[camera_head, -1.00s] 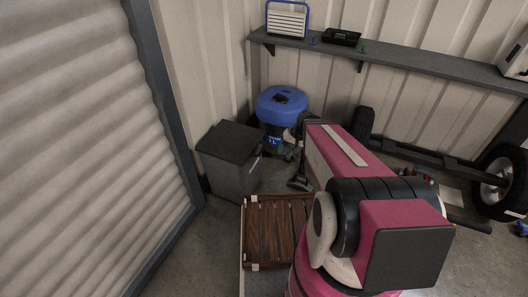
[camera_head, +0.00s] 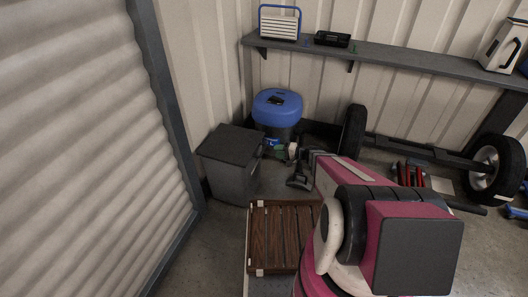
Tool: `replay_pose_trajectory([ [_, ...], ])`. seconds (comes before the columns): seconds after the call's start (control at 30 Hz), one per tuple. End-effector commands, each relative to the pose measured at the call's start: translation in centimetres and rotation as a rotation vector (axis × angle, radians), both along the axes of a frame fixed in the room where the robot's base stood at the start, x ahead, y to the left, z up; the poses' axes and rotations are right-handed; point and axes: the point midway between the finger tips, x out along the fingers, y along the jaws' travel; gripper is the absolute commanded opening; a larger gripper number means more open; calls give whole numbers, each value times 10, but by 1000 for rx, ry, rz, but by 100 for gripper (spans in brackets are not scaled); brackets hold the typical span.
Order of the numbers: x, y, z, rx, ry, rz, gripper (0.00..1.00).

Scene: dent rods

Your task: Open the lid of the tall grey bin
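The tall grey bin (camera_head: 230,178) stands on the floor left of centre, beside the roller door's frame. Its flat dark lid (camera_head: 232,145) lies shut on top. A small pale strip shows at the bin's upper right edge. My pink and black arm reaches in from the lower right. My gripper (camera_head: 299,180), dark and small in the picture, is at the arm's far end, to the right of the bin and apart from it. It appears to hold nothing, but its fingers are too small and dark to tell open from shut.
A blue-topped shop vacuum (camera_head: 278,105) stands behind the bin's right side. A slatted wooden crate (camera_head: 283,237) lies in front. A wheel axle (camera_head: 420,150) lies at the right under a wall shelf (camera_head: 400,58). The roller door (camera_head: 85,150) closes off the left.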

Motion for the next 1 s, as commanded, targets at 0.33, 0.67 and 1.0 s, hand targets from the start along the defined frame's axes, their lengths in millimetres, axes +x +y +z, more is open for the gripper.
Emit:
replay_pose_trajectory([
  [0.33,20,55,-13,-2,1,3,39],
  [0.67,28,78,-18,-1,2,1,39],
  [1.0,28,78,-18,-2,2,0,16],
])
